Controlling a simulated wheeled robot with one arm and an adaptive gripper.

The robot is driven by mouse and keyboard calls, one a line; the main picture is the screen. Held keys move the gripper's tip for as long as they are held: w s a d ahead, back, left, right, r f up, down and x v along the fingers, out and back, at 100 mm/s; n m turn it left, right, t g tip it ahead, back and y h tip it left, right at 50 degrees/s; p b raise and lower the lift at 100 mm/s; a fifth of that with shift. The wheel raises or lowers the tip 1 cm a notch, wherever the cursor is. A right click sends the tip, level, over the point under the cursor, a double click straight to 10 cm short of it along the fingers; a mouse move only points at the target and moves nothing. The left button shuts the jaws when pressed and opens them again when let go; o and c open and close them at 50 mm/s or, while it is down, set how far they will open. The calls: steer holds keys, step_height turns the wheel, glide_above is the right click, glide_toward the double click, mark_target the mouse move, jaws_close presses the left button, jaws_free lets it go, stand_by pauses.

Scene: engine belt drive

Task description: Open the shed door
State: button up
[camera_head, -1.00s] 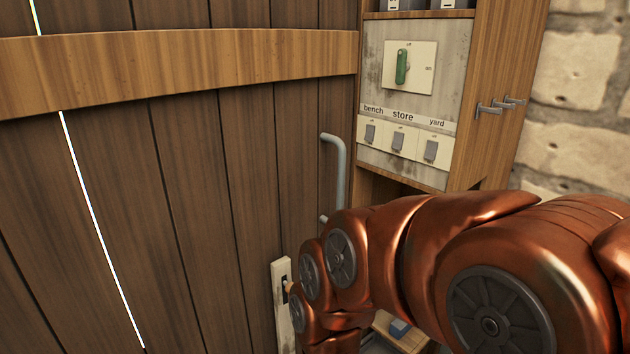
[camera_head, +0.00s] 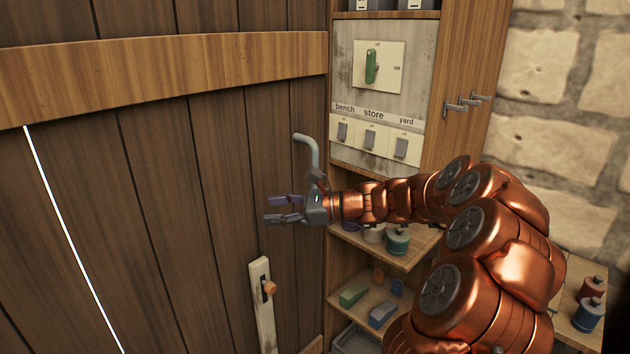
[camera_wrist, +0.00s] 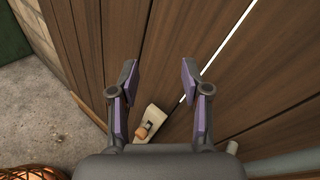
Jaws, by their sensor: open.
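The shed door (camera_head: 180,190) is made of dark upright planks with a lighter cross rail (camera_head: 170,82). It looks closed. A grey bar handle (camera_head: 308,150) stands on its right side, its lower part hidden behind my gripper. Below it is a pale plate (camera_head: 262,320) with an orange-brown knob (camera_head: 270,288). My gripper (camera_head: 270,209) is open and empty, pointing left in front of the planks, over the handle's lower part and above the knob. In the wrist view, the open fingers (camera_wrist: 159,76) frame door planks, with the knob (camera_wrist: 142,132) below them.
A stone wall (camera_head: 555,120) is at right. Concrete floor (camera_wrist: 50,85) shows in the wrist view.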

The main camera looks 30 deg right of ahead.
steer(key=w+d+f+m+t+h, duration=0.15)
steer(key=d+m+t+h, duration=0.4)
steer(key=d, duration=1.35)
steer(key=w+a+m+y+p, duration=0.1)
steer(key=w+a+m+p, duration=0.1)
steer(key=w, duration=0.5)
steer(key=shift+w+a+r+m+p, duration=0.25)
steer(key=shift+a+m+p, duration=0.1)
steer(key=shift+a, duration=0.25)
jaws_close()
